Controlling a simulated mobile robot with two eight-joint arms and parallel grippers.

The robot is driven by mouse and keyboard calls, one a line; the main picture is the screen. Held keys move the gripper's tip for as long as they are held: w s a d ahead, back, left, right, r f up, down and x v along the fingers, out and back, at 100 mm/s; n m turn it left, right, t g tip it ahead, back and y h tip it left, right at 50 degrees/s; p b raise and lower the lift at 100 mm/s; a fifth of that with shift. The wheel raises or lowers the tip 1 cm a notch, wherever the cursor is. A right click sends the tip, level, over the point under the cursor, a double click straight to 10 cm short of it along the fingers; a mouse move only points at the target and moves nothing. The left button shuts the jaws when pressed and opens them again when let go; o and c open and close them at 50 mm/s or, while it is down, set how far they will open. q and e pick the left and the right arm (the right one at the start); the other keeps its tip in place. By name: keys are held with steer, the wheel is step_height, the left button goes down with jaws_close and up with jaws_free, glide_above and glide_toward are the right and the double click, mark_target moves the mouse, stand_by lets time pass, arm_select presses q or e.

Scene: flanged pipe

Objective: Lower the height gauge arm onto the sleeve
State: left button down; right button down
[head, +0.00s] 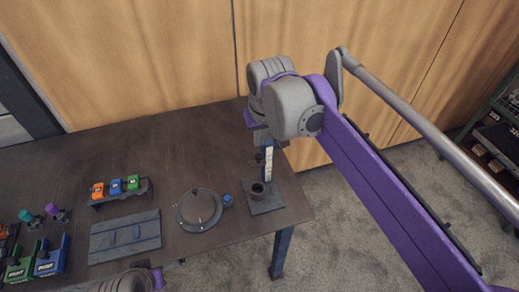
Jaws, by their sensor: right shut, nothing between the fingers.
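The height gauge (268,165) stands near the right end of the dark table, with an upright post bearing a pale scale. A small dark part at the left of the post, near its top, looks like the gauge arm (258,158). A short dark sleeve (258,188) stands upright on the grey base plate (270,203), below that part and apart from it. My right gripper (262,138) points down just above the top of the gauge, shut and empty; whether it touches the gauge I cannot tell. My wrist partly hides the gauge's top. My left gripper is not in view.
A grey slotted plate (125,238), a rack of coloured blocks (120,190) and paint-labelled bins (48,262) are further left. A wooden wall (130,60) stands behind the table.

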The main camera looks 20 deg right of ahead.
mark_target(260, 158)
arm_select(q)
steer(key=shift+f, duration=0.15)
arm_select(e)
steer(key=shift+w+f, duration=0.1)
steer(key=shift+f, duration=2.1)
steer(key=shift+f, duration=0.1)
